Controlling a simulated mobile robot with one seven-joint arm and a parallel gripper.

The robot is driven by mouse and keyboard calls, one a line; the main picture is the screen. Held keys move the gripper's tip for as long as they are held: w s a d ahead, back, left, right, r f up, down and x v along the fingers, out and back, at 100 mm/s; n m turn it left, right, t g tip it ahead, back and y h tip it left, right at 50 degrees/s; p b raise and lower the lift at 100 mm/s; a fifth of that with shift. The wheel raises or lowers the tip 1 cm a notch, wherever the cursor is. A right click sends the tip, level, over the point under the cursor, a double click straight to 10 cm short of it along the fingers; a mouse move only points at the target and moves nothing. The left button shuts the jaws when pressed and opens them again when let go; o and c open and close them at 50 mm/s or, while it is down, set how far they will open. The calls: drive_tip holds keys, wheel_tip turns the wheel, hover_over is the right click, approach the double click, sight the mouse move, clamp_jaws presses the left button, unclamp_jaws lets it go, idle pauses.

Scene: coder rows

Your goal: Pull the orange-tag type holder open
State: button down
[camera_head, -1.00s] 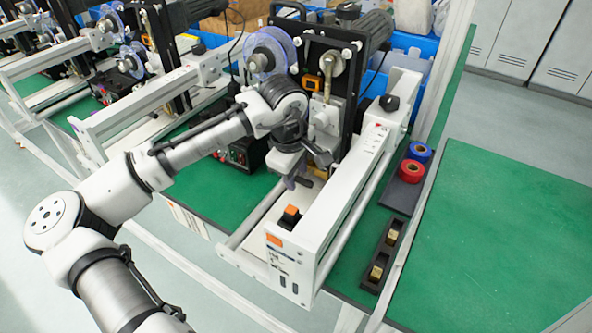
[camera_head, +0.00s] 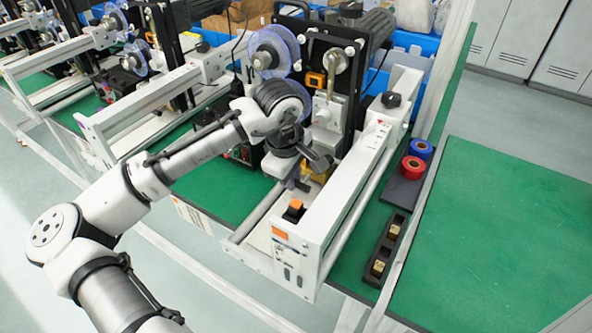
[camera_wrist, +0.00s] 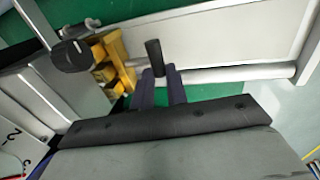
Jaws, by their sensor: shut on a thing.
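The coder machine with the orange tag (camera_head: 279,233) on its white front stands in the middle of the head view. Its yellow type holder (camera_head: 317,172) shows below the black head, partly hidden by my wrist. In the wrist view the holder (camera_wrist: 112,62) is a yellow stepped block with a dark bar handle (camera_wrist: 153,52) beside it. My gripper (camera_head: 295,182) is low between the machine's rails; its dark blue fingers (camera_wrist: 162,84) are shut on the handle. The exact contact is partly hidden in both views.
The white side beam (camera_head: 345,195) runs close to the right of my gripper, and a round rail (camera_head: 258,215) lies to its left. A red tape roll (camera_head: 411,167) and a black tray (camera_head: 388,252) lie right of the machine. The green table (camera_head: 510,230) at right is clear.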

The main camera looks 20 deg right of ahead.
drive_tip(key=s+a, duration=0.1)
drive_tip(key=a, duration=0.1)
drive_tip(key=s+a, duration=0.2)
drive_tip(key=shift+s+a, duration=0.3)
drive_tip(key=c, duration=1.4)
unclamp_jaws()
drive_tip(key=shift+r, duration=0.1)
drive_tip(key=r, duration=0.4)
drive_tip(key=s+a+r, duration=0.1)
drive_tip(key=r, duration=0.4)
drive_tip(key=a+r, duration=0.1)
drive_tip(key=r, duration=0.3)
drive_tip(key=shift+s+r, duration=0.2)
drive_tip(key=shift+s, duration=0.15)
